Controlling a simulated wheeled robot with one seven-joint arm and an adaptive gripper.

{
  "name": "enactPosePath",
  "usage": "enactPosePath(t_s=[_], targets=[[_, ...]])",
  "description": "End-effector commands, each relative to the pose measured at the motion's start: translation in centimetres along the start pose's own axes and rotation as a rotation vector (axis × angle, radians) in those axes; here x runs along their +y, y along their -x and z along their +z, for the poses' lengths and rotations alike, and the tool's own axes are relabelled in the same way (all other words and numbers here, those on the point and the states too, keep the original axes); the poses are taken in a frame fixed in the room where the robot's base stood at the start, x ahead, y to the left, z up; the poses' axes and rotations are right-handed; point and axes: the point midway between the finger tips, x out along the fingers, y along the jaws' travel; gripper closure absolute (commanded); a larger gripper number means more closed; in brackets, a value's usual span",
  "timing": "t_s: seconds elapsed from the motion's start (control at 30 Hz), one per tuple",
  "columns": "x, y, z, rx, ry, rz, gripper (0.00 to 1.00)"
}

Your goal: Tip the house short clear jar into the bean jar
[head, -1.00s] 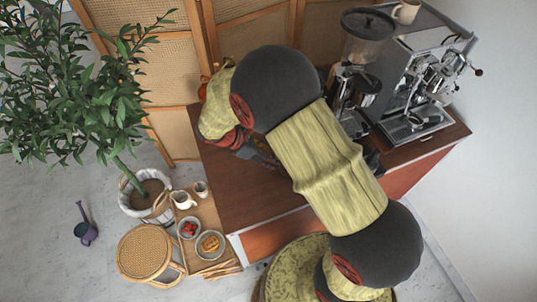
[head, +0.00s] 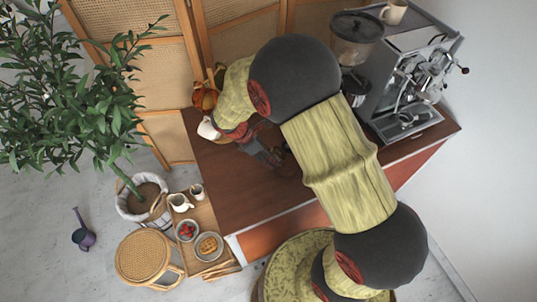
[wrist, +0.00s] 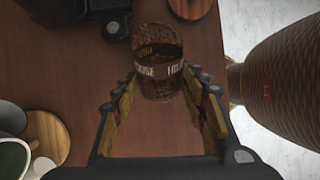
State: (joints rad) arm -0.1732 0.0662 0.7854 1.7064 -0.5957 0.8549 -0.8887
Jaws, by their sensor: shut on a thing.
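The house short clear jar (wrist: 160,82) shows in the wrist view, full of dark brown beans, with a dark band of pale lettering around it. My gripper (wrist: 163,92) is shut on it, one finger on each side, above or at the brown counter; I cannot tell whether it touches the wood. In the head view my gripper (head: 274,158) is low over the counter, and my arm hides most of the jar. I cannot make out the bean jar for certain in either view.
The counter (head: 225,190) is bare at its front left. The coffee machine (head: 405,85) and grinder (head: 357,35) fill the back right. A ribbed brown object (wrist: 285,80) is close to the right finger.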

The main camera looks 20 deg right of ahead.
Motion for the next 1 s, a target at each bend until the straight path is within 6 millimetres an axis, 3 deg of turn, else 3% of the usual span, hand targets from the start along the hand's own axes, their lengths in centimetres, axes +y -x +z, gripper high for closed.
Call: enactPosePath(t_s=[1.0], targets=[[-0.01, 0.56, 0.66, 0.158, 0.01, -0.001, 0.88]])
